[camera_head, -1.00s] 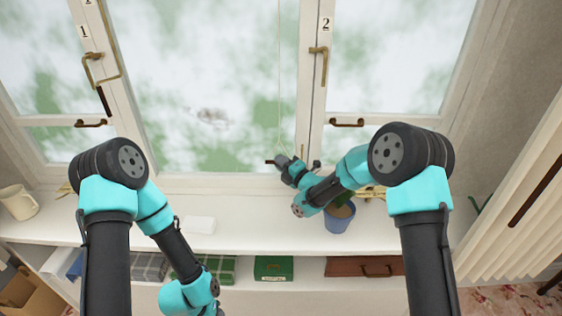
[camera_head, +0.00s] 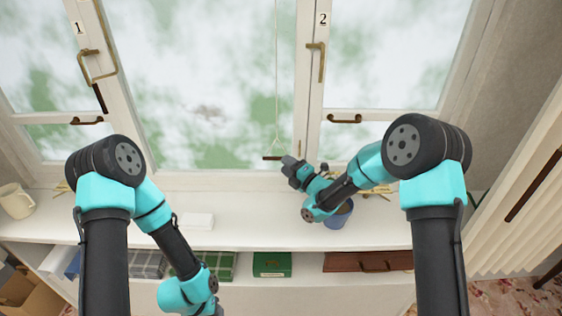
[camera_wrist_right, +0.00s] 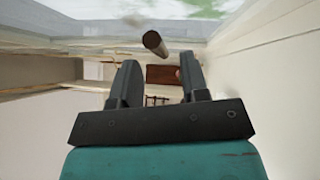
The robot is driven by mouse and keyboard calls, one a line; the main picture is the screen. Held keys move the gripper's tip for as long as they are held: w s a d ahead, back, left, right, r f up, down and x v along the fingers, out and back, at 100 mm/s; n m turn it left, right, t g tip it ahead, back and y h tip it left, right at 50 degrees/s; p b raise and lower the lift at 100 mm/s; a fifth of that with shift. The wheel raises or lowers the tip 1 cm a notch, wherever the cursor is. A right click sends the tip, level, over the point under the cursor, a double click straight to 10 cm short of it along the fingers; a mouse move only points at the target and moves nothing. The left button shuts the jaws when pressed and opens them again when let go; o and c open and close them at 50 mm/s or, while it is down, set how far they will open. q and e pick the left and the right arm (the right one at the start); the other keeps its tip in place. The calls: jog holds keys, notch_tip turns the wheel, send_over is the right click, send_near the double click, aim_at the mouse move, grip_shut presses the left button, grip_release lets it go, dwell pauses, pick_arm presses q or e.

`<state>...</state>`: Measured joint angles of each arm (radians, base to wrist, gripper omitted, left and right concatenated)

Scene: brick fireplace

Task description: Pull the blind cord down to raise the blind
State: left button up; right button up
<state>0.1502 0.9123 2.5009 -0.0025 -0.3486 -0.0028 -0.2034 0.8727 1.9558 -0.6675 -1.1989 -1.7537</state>
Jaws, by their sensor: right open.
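The pale blind cord (camera_head: 277,80) hangs in front of the middle window pane, with a small dark brown pull (camera_head: 270,158) at its lower end. My right gripper (camera_head: 287,163) is just to the right of the pull, above the sill. In the right wrist view, the brown cylindrical pull (camera_wrist_right: 155,43) appears beyond the open fingertips (camera_wrist_right: 160,72), apart from both fingers. The gripper is empty. The blind itself is not visible. My left arm hangs low at left, and its gripper is out of view.
A blue pot (camera_head: 338,217) stands on the white sill (camera_head: 260,212) below my right forearm. Brass window handles (camera_head: 322,62) project from the frames. A white mug (camera_head: 15,200) is at far left, and a white block (camera_head: 197,220) lies left of centre.

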jog(key=v, duration=0.3)
dwell(0.5)
